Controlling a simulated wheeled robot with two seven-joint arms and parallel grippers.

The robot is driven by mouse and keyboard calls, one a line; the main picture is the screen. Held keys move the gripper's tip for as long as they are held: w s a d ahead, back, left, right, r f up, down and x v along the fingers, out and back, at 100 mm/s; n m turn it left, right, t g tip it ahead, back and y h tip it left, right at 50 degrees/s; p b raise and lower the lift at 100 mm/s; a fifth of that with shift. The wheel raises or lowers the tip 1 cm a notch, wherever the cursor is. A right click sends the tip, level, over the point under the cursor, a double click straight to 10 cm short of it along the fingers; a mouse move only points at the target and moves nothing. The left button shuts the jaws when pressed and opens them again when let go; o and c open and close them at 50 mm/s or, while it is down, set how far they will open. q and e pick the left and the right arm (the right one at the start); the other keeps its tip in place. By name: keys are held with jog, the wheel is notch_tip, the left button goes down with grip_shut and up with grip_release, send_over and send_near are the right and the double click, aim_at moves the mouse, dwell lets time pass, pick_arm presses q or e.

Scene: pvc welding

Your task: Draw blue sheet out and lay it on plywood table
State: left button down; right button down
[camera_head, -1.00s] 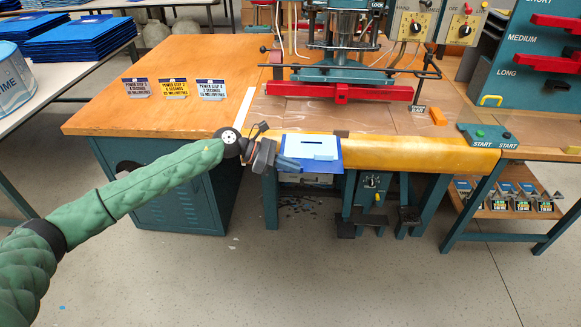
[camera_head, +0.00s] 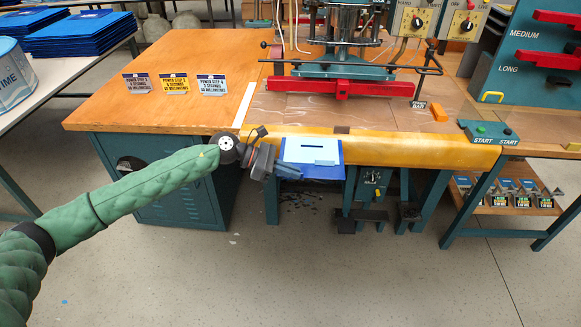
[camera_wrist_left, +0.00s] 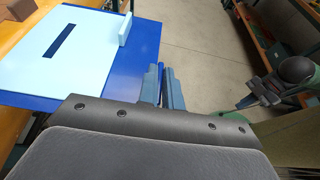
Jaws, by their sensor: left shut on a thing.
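A blue sheet (camera_head: 325,173) lies at the machine's front edge and reaches out over it. A pale blue sheet (camera_head: 299,150) with a dark slot and a small raised block lies on top of it. Both also show in the left wrist view, the blue sheet (camera_wrist_left: 140,50) and the pale one (camera_wrist_left: 85,72). My left gripper (camera_head: 284,172) is shut on the blue sheet's near edge; its fingers (camera_wrist_left: 166,88) show in the wrist view. The plywood table (camera_head: 190,112) is to the left. My right gripper (camera_wrist_left: 250,98) seems to show in the left wrist view, its jaws unclear.
Three small sign cards (camera_head: 171,84) stand on the plywood table. The red clamp bar (camera_head: 338,87) of the welding machine is behind the sheets. Blue sheet stacks (camera_head: 78,35) lie on a table at the back left. The plywood's front area is clear.

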pick_arm(q)
jog(key=s+p, duration=0.1)
jog(key=s, duration=1.1)
jog(key=shift+s, duration=0.4)
dwell(1.1)
jog(key=shift+p, duration=0.3)
